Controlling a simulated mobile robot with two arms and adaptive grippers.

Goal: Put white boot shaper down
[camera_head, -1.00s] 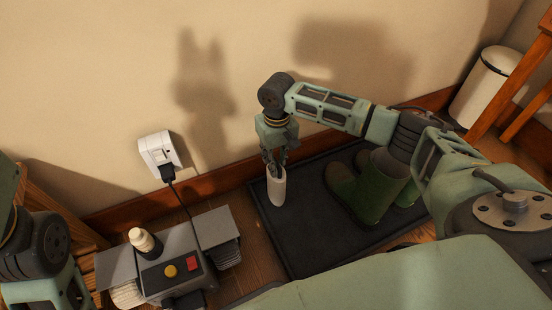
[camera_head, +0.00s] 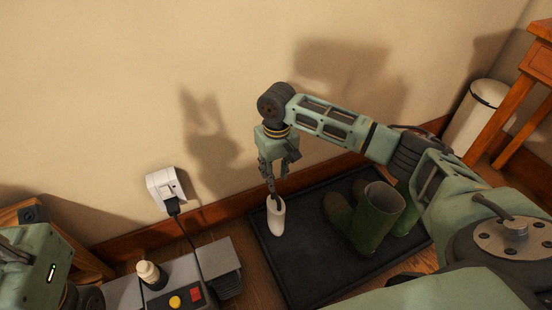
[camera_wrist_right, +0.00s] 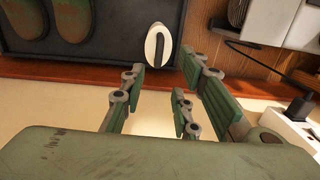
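The white boot shaper (camera_head: 276,217) stands upright on the dark tray (camera_head: 300,265), near its left back edge. In the right wrist view the shaper (camera_wrist_right: 152,45) shows from above as a white oval with a dark slot, just beyond the fingertips. My right gripper (camera_head: 274,178) is above the shaper, one finger overlapping its top in the head view. In the right wrist view its fingers (camera_wrist_right: 163,72) are spread apart with nothing between them. Part of my left arm shows at the lower left; its gripper fingers are not visible.
Green boots (camera_head: 376,218) stand on the tray right of the shaper. A grey device with a yellow button (camera_head: 175,302) and a small white bottle (camera_head: 149,272) are left of it. A wall outlet (camera_head: 165,186), white bin (camera_head: 478,115) and wooden furniture (camera_head: 533,85) surround it.

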